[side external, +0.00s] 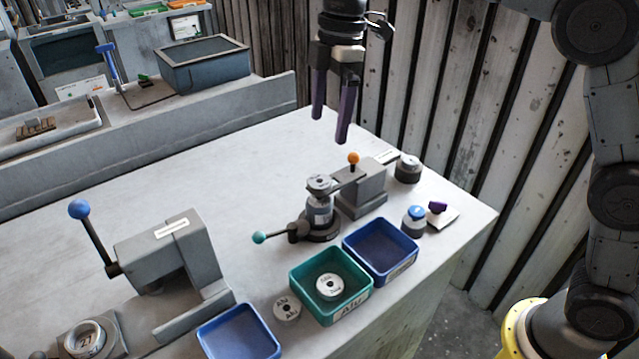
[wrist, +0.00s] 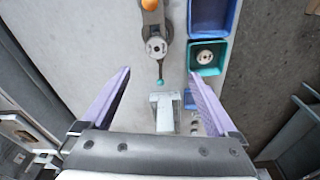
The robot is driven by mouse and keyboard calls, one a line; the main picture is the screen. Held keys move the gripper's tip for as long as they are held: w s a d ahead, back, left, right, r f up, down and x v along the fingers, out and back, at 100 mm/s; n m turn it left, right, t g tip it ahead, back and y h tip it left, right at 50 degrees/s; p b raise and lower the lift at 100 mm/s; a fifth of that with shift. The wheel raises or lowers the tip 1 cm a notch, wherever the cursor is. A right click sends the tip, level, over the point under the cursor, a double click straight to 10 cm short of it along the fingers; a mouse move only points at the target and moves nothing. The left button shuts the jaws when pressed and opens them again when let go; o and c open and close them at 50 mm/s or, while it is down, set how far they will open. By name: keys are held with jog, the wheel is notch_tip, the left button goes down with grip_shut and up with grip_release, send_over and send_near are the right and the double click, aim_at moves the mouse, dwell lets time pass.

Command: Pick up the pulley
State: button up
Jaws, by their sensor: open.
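Several round metal parts look like pulleys, and I cannot tell which one is meant. One grey disc (side external: 319,184) sits on top of the clamp fixture (side external: 322,229); it also shows in the wrist view (wrist: 156,46). Another disc (side external: 330,285), marked Alu, lies in the green bin (side external: 361,301). A third disc (side external: 287,307) lies on the table beside that bin. A ring-shaped part (side external: 84,340) sits in a holder at the lower left. My gripper (side external: 331,124) is open and empty, high above the table near the clamp fixture. Its fingers point down.
A blue bin (side external: 381,236) stands beside the green bin, and another blue bin (side external: 238,338) is at the front. A grey press (side external: 165,245) with a blue-knobbed lever stands left. The fixture has an orange knob (side external: 353,158) and a teal-tipped handle (side external: 259,237). The table's back middle is clear.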

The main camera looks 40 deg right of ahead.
send_over(320, 181)
jog(key=f, duration=0.6)
jog(key=shift+s+d+f, duration=0.25)
jog(key=shift+s+f, duration=0.1)
jog(key=shift+s, duration=0.05)
jog(key=shift+w+a+f, duration=0.1)
jog(key=shift+w+f, duration=0.1)
jog(key=shift+f, duration=1.25)
jog(key=shift+w+a+f, duration=0.1)
jog(key=shift+w+f, duration=0.05)
jog(key=shift+f, duration=1.25)
grip_shut()
